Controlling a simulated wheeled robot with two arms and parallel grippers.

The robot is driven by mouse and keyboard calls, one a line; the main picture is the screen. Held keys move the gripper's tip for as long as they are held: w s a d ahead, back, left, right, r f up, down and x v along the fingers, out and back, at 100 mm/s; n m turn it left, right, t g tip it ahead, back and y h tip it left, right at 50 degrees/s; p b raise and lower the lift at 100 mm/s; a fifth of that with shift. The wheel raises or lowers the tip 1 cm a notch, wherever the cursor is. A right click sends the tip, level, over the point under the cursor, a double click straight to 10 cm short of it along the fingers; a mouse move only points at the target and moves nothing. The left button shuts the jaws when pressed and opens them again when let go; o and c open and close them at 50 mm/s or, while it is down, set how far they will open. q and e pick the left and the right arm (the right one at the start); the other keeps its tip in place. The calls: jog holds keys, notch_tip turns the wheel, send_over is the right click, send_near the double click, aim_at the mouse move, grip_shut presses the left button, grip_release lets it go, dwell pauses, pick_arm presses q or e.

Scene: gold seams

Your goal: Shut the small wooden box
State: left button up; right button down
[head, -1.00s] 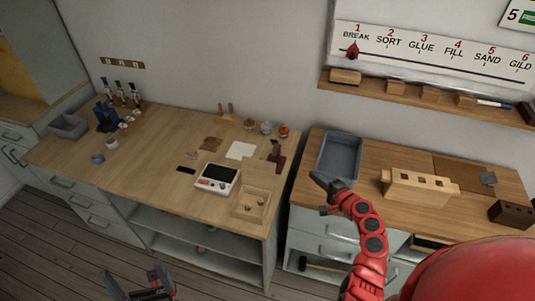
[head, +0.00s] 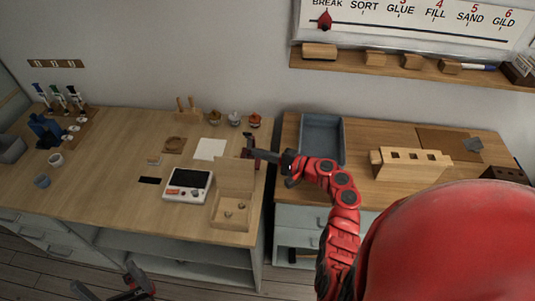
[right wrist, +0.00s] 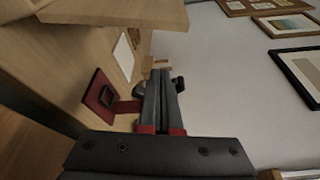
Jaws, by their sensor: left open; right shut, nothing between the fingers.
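The small wooden box (head: 229,222) stands open near the right front of the left worktop. Its lid (head: 235,176) is raised along the back side, and a few small pieces lie inside. The pale wooden board at the top of the right wrist view looks like this lid (right wrist: 115,12). My right gripper (head: 287,164) is shut and empty, to the right of the lid and apart from it. It also shows in the right wrist view (right wrist: 166,85). My left gripper (head: 112,289) is open and empty, low in front of the worktop.
A white device with a dark screen (head: 187,185) sits just left of the box. A dark red stand (head: 248,150) is behind it, close to my right gripper. A grey tray (head: 322,140) and a slotted wooden block (head: 410,163) occupy the right worktop. A gap separates the worktops.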

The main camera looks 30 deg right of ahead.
aim_at(236, 172)
jog(key=a+p, duration=0.2)
jog(key=a, duration=0.1)
jog(key=a+p, duration=0.1)
jog(key=a, duration=0.1)
jog(key=shift+w+r+p, duration=0.25)
jog(key=shift+r+p, duration=0.05)
